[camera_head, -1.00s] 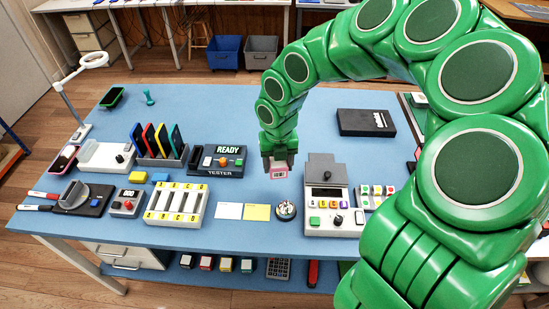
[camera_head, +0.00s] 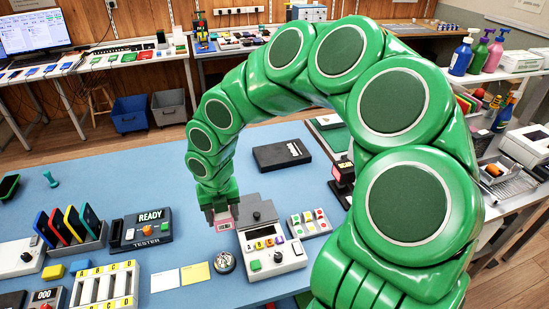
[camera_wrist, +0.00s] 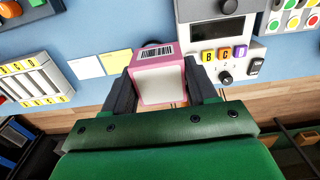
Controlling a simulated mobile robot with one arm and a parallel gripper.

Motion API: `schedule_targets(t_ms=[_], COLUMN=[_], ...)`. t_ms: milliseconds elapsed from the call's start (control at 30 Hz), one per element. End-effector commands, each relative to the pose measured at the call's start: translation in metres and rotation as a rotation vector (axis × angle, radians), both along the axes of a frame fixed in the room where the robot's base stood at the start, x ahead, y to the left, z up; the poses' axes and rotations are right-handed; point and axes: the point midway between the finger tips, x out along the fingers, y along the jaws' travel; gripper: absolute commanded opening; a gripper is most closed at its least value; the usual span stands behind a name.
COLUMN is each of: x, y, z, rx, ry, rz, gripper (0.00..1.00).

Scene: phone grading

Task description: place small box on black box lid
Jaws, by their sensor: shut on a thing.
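My gripper (camera_head: 222,220) is shut on a small pink and white box (camera_head: 224,226). In the wrist view the small box (camera_wrist: 160,77) sits between both dark fingers, with a barcode label on its pink face. The gripper holds it above the blue table, just left of the grey machine with lettered buttons. The black box (camera_head: 282,155) lies flat on the table farther back and to the right of the gripper. Its lid is dark with a white marking near its right side. The black box is not in the wrist view.
The grey lettered machine (camera_head: 272,245) stands close to the right of the gripper. A silver bell (camera_head: 224,262) is in front. The tester (camera_head: 141,230) and a phone rack (camera_head: 75,236) stand at the left.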

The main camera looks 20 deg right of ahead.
Motion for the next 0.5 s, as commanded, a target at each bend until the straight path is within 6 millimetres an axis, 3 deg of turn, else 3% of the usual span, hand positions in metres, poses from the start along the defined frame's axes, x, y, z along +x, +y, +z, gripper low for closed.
schedule_targets(t_ms=[500], x=[0.094], y=[-0.124], z=[0.015], rx=[-0.001], ry=[-0.005], rz=[-0.691], gripper=[0.26])
